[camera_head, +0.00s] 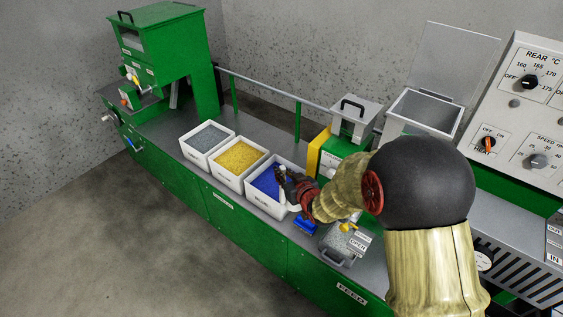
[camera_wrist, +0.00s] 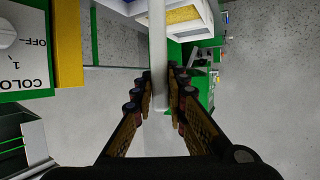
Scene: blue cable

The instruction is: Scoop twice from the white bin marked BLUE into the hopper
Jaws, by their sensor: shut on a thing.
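The white bin with blue granules (camera_head: 268,207) stands on the bench, its label too small to read clearly. My gripper (camera_head: 288,182) is over the bin's right side, shut on a pale rod-like handle. In the wrist view, the handle (camera_wrist: 158,50) runs up between the fingers of my gripper (camera_wrist: 160,95). The scoop's head is not clearly seen. A small blue piece (camera_head: 305,225) shows just below my gripper, beside the bin; I cannot tell whether it belongs to the scoop. An open metal hopper (camera_head: 425,110) with a raised lid stands at the back right.
White bins of yellow (camera_head: 240,157) and grey granules (camera_head: 207,138) stand to the left. A lidded metal box (camera_head: 352,118) sits on a green and yellow unit behind my gripper. A rail (camera_head: 290,94) runs along the back. A clear-sided container (camera_head: 340,243) stands at the front right.

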